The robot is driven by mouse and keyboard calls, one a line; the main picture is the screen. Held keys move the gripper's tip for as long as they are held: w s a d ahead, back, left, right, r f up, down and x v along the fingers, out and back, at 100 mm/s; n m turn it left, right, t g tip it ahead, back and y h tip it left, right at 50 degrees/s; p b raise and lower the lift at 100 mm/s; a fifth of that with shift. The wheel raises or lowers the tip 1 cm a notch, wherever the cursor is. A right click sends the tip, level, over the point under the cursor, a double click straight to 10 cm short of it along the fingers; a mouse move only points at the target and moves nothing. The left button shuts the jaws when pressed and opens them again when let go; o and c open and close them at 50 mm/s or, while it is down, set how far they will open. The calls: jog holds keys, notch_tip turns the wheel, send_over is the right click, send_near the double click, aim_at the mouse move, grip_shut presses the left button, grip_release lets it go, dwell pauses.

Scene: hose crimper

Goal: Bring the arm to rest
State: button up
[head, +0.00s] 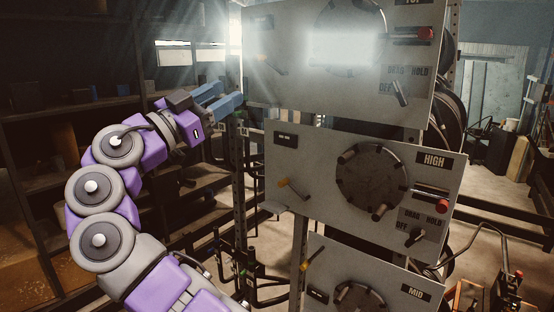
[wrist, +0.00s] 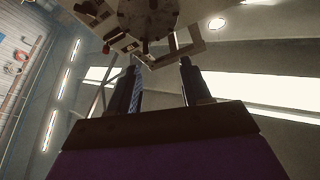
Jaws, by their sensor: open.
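My arm is purple and grey and rises from the bottom of the head view, bent at several joints. My gripper (head: 222,102) has blue fingers and is raised beside the left edge of the top panel (head: 270,88). In the wrist view my gripper (wrist: 158,75) points up toward the ceiling, with its two dark fingers apart and nothing between them. I cannot tell from these views whether a finger touches the panel edge.
Panels marked HIGH (head: 290,160) and MID (head: 330,262) stand below the top one, with dials, levers and red knobs. Dark shelves (head: 70,110) fill the left side, close behind my arm. Open floor (head: 490,180) shows at right.

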jog(key=w+d+f+n+g+b, duration=0.2)
jog(key=w+d+f+n+b, duration=0.2)
jog(key=w+d+f+n, duration=0.15)
jog(key=d+f+n+g+b, duration=0.1)
jog(key=d+f+g, duration=0.15)
jog(key=d, duration=0.45)
jog(key=d+f+g+b, duration=0.1)
jog(key=d+f, duration=0.3)
jog(key=d, duration=0.3)
jog(key=s+d+f+n+g+y+b, duration=0.1)
jog(key=s+d+f+g+b, duration=0.1)
jog(key=s+d+f, duration=0.35)
jog(key=s+d+f+n+g+y+b, duration=0.1)
jog(key=s+d+f+g+y+b, duration=0.15)
jog(key=d+f, duration=0.6)
jog(key=s+d+f+n+g+y+b, duration=0.1)
jog(key=s+f+g+y+b, duration=0.2)
jog(key=s+f, duration=0.9)
jog(key=s+d+f+n+g+y+b, duration=0.1)
jog(key=s+f+n+g+y+b, duration=0.2)
jog(key=s+f, duration=0.95)
jog(key=s+a+f+g+y+b, duration=0.1)
jog(key=s+a+f+y, duration=0.5)
jog(key=f, duration=0.8)
jog(key=s+a+b, duration=0.1)
jog(key=s+a, duration=0.2)
jog(key=s, duration=0.2)
jog(key=shift+s+a, duration=0.25)
jog(key=shift+a, duration=0.1)
